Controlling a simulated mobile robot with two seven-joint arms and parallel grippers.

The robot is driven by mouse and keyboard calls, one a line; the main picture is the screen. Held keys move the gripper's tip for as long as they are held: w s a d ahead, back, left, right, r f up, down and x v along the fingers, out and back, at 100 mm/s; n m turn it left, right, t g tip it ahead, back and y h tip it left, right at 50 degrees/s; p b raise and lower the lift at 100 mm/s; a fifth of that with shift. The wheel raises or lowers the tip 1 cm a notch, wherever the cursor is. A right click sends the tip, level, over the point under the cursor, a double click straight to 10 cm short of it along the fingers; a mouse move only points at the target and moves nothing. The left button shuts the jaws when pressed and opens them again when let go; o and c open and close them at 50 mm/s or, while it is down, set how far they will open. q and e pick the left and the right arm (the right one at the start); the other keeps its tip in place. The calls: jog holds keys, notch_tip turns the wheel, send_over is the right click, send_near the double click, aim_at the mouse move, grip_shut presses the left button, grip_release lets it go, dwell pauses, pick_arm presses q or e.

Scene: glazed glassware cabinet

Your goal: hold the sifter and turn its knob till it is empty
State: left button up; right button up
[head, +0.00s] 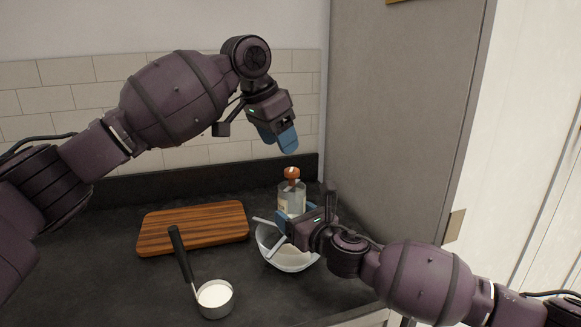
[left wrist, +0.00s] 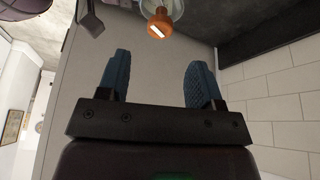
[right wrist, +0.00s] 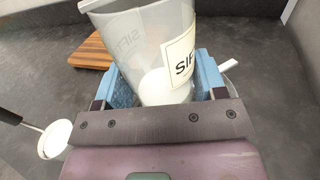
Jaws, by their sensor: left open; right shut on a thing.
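The sifter (head: 291,197) is a clear container with a pale label and an orange-brown knob (head: 291,173) on top. It is upright over a pale bowl (head: 290,262). My right gripper (right wrist: 165,82) is shut around the sifter's sides, and white powder (right wrist: 163,90) shows low inside it. My left gripper (head: 285,140) is open and empty, above the knob and apart from it. In the left wrist view the knob (left wrist: 160,22) lies beyond the open fingers, near the top edge. My right gripper hides part of the sifter's lower end in the head view.
A striped wooden board (head: 195,228) lies on the dark counter, left of the bowl. A dark-handled cup (head: 214,300) with white contents stands at the front. Pale bars (head: 276,246) show at the bowl. A tall grey cabinet side (head: 395,110) stands close on the right.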

aim_at(292, 169)
pick_arm(q)
jog(key=x, duration=0.7)
jog(key=shift+w+d+f, duration=0.1)
jog(key=shift+d+f, duration=0.05)
jog(key=shift+f, duration=0.1)
jog(key=shift+c, duration=0.4)
jog(key=c, duration=0.8)
jog(key=shift+c, duration=0.2)
jog(key=shift+n, duration=0.4)
jog(key=n+y, duration=0.1)
jog(key=n, duration=0.2)
jog(key=n+t, duration=0.1)
jog(key=n, duration=0.1)
jog(key=shift+d+r+n+t+y, duration=0.1)
jog(key=shift+d+n+t+y, duration=0.05)
jog(key=shift+n+t+y, duration=0.2)
jog(key=n+y, duration=0.1)
jog(key=n, duration=0.2)
jog(key=n+y, duration=0.1)
jog(key=n, duration=0.2)
jog(key=shift+t, duration=0.25)
jog(key=shift+y, duration=0.25)
